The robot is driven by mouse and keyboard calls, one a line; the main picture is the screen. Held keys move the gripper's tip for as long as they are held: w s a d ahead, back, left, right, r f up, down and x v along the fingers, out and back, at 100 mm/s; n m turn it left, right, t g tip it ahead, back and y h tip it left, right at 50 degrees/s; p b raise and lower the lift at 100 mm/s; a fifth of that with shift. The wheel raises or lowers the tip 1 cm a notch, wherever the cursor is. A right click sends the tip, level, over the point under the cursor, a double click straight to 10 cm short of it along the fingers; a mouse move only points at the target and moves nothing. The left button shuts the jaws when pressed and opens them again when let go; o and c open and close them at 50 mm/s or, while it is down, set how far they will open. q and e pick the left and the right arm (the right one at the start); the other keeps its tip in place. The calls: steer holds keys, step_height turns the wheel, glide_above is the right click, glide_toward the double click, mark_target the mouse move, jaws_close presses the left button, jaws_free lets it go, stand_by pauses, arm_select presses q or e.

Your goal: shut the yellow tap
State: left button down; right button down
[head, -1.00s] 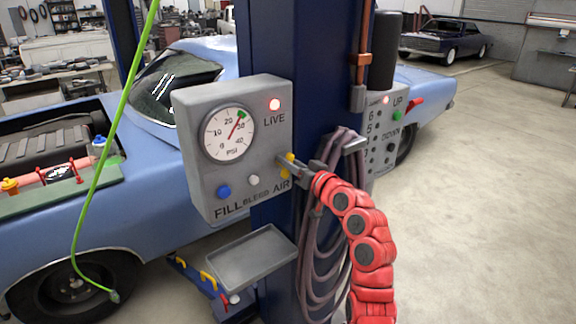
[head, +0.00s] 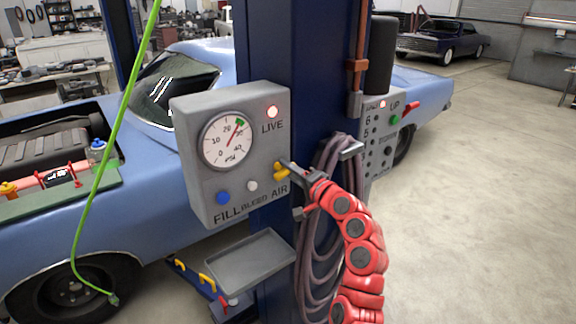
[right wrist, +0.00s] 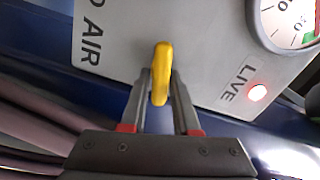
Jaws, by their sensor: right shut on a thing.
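The yellow tap (head: 281,172) is on the right side of the grey air panel (head: 205,180), beside the word AIR. In the right wrist view the tap handle (right wrist: 160,72) stands between the two fingers, its long side running along them. My right gripper (head: 287,167) reaches in from the lower right and is shut on the tap; its fingers (right wrist: 160,88) also show in the wrist view. The gripper hides part of the tap. My left gripper is not in view.
The panel carries a pressure gauge (head: 227,139), a lit red LIVE lamp (head: 272,111), and blue and white buttons. A grey tray (head: 250,262) sits below. A coiled hose (head: 325,250) hangs behind my right arm. A green hose (head: 104,170) hangs at the left.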

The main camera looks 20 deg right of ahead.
steer(key=shift+f+m+p, duration=0.2)
steer(key=shift+m+p, duration=0.5)
steer(key=shift+m, duration=0.9)
steer(key=c, duration=0.7)
jaws_free()
steer(key=shift+s, duration=0.15)
steer(key=b+v, duration=0.6)
steer(key=v, duration=1.1)
steer(key=shift+d, duration=0.1)
